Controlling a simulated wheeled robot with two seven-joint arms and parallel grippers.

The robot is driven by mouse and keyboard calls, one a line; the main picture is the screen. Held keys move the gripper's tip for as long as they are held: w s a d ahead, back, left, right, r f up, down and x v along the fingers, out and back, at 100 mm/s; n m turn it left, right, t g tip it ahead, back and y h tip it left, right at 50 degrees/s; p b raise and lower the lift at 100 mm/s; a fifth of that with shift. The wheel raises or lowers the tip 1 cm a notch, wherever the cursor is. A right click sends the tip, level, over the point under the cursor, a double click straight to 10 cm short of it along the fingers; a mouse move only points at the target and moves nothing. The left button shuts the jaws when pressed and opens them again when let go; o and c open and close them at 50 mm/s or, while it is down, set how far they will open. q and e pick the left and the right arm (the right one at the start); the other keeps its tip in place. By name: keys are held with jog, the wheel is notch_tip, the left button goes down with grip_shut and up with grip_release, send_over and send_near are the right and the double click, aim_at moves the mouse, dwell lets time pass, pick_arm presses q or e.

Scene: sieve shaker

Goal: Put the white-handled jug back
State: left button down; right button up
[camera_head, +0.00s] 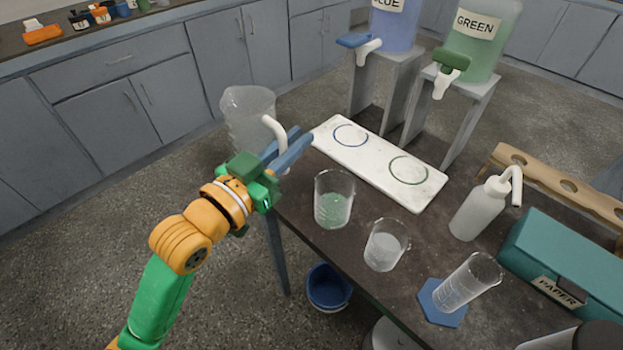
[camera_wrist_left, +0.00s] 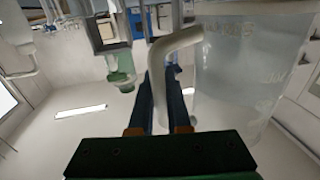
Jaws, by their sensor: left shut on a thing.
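The white-handled jug (camera_head: 247,112) is a large clear vessel, held upright or nearly so beyond the table's left end in the head view. Its white handle (camera_head: 277,130) sits between the blue fingers of my left gripper (camera_head: 289,147), which is shut on it. In the left wrist view, the handle (camera_wrist_left: 160,75) stands between the two fingers of my left gripper (camera_wrist_left: 161,100), and the clear jug wall (camera_wrist_left: 245,70) fills the right side. The jug's base is partly hidden by the arm and the handle. My right gripper is not in view.
A white board (camera_head: 380,165) with blue and green rings lies on the dark table. A beaker (camera_head: 333,198) with green liquid, a small jug (camera_head: 385,246), a cylinder (camera_head: 467,283) and a wash bottle (camera_head: 482,208) stand nearby. Blue (camera_head: 395,25) and green (camera_head: 480,40) dispensers stand behind. A blue bucket (camera_head: 328,288) is below.

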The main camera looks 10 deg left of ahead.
pick_arm(q)
jog(key=shift+w+d+f+b, duration=0.35)
jog(key=shift+w+f, duration=0.7)
jog(key=shift+f, duration=0.55)
jog(key=shift+w+d+f+b, duration=0.25)
jog(key=shift+w+d+f, duration=0.15)
jog(key=shift+w+f, duration=1)
jog(key=shift+w+d+f+b, duration=0.35)
jog(key=shift+w+f, duration=0.4)
jog(key=shift+f, duration=1.1)
jog(key=shift+f, duration=0.1)
jog(key=c, duration=1)
grip_release()
jog(key=shift+o, duration=0.6)
jog(key=v, duration=1.2)
